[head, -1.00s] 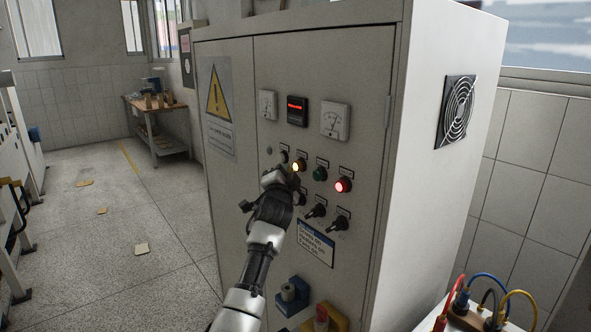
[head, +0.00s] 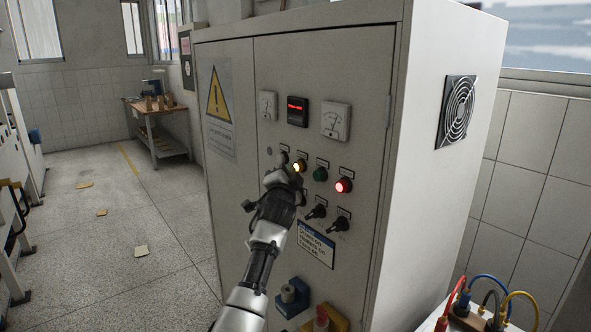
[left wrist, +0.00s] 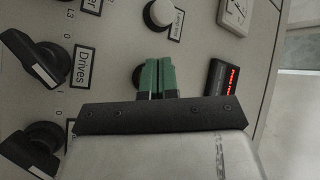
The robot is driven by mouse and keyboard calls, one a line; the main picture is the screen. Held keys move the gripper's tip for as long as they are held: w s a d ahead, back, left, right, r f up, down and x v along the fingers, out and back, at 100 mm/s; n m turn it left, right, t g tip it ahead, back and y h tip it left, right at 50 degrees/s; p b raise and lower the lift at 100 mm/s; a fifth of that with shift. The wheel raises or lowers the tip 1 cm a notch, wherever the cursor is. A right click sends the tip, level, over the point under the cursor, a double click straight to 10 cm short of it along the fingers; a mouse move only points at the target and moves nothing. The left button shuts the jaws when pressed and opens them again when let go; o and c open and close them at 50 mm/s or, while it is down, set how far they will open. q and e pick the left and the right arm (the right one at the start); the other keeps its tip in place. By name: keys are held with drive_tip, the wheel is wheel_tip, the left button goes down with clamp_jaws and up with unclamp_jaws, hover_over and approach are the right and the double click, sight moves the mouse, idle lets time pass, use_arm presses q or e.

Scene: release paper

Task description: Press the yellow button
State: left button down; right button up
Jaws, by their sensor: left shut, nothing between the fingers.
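The yellow button (head: 298,167) is lit on the front of a grey cabinet, between a pale button (head: 283,158) and a green button (head: 320,174). My left gripper (head: 288,173) is shut and empty, close by the yellow button at its lower left. In the left wrist view, the green fingers (left wrist: 159,62) lie together in front of a dark round button rim (left wrist: 137,77), which they largely cover. The yellow face does not show there. I cannot tell whether the fingertips touch the button. My right gripper is not in view.
A lit red button (head: 344,185) sits to the right, with black rotary knobs (head: 316,212) below. Meters and a red display (head: 297,111) are above. A small table with coloured cables (head: 487,297) stands at the lower right.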

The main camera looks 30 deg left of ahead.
use_arm(q)
drive_tip(key=shift+w+d, duration=0.1)
drive_tip(key=shift+r, duration=0.1)
idle(0.4)
drive_tip(key=shift+s+a+p, duration=0.3)
drive_tip(key=shift+s+p, duration=0.4)
drive_tip(key=shift+s, duration=0.1)
drive_tip(key=s+p, duration=0.1)
drive_tip(key=s+a+p, duration=0.1)
drive_tip(key=s, duration=0.1)
drive_tip(key=s+a+p, duration=0.1)
drive_tip(key=shift+s, duration=0.3)
idle(0.5)
